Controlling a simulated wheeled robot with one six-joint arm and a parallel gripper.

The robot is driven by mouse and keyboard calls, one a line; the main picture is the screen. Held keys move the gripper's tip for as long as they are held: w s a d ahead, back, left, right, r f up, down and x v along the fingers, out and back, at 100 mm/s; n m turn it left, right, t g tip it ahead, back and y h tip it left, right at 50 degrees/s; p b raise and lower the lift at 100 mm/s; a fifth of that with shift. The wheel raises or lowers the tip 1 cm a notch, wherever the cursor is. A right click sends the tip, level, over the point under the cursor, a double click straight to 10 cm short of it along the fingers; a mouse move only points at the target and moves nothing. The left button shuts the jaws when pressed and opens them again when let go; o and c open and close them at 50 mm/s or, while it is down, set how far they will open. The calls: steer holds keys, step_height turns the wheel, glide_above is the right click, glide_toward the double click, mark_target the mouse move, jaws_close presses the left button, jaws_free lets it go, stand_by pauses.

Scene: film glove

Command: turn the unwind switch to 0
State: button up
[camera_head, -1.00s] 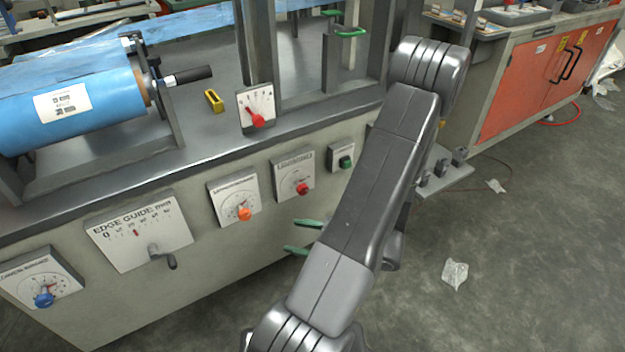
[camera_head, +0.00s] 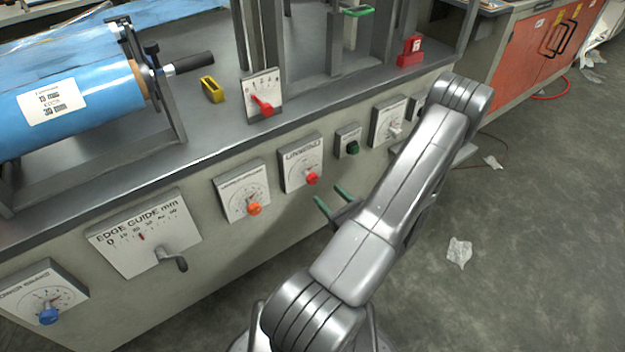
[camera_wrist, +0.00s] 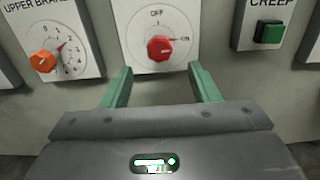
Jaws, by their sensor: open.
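No label reading "unwind" is legible. A red lever switch (camera_head: 262,104) sits on an upright white plate with a short scale on the bench edge; its lever slants from upper left to lower right. A red rotary knob (camera_head: 311,178) on a white plate is on the front panel below. In the wrist view this red knob (camera_wrist: 159,48) has OFF above it and another mark, apparently ON, to its right. My gripper (camera_head: 333,199) is open and empty, with its green fingers low near the panel. In the wrist view my gripper (camera_wrist: 160,70) straddles the area just below the red knob, apart from it.
An orange knob (camera_wrist: 43,61) labelled UPPER BRAKE is left of the red knob, and a green CREEP button (camera_wrist: 269,32) is right. An edge guide crank (camera_head: 172,259) juts from the panel further left. A blue roll (camera_head: 70,105) lies on the bench. Floor at right is mostly clear.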

mark_target(314, 181)
steer(key=b+x, duration=0.1)
steer(key=x, duration=0.7)
steer(key=shift+w+a, duration=0.25)
steer(key=shift+w, duration=0.05)
steer(key=c, duration=1)
steer(key=shift+o, duration=0.2)
